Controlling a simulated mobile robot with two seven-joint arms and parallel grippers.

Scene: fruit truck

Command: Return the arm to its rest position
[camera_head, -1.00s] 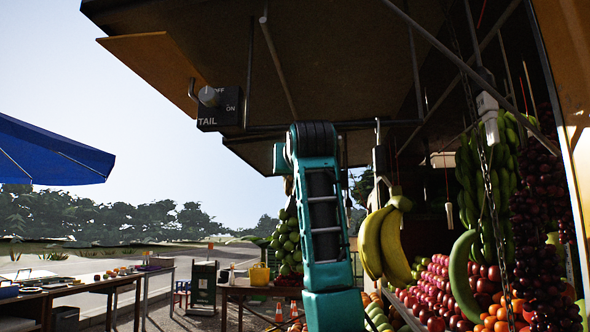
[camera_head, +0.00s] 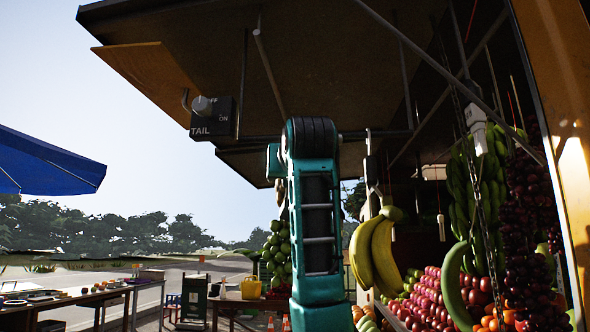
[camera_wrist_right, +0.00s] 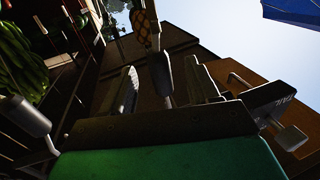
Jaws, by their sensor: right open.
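My teal and black arm (camera_head: 316,215) stands upright in the middle of the head view, its rounded black top joint just under the truck's canopy. Its gripper is hidden in that view. In the right wrist view my right gripper (camera_wrist_right: 158,66) points up, with its two dark fingers apart. A grey hanging rod (camera_wrist_right: 160,75) shows between them; I cannot tell its distance, and nothing looks gripped. My left gripper is not in view. A black switch box marked TAIL (camera_head: 212,122) with a grey knob (camera_head: 202,106) hangs from the canopy, left of the arm.
The canopy (camera_head: 290,60) spans overhead. Yellow bananas (camera_head: 375,250) hang close right of the arm, with chains, green bananas (camera_head: 455,285) and stacked fruit beyond. A blue umbrella (camera_head: 45,165) and tables (camera_head: 75,300) stand left. Open air lies between umbrella and arm.

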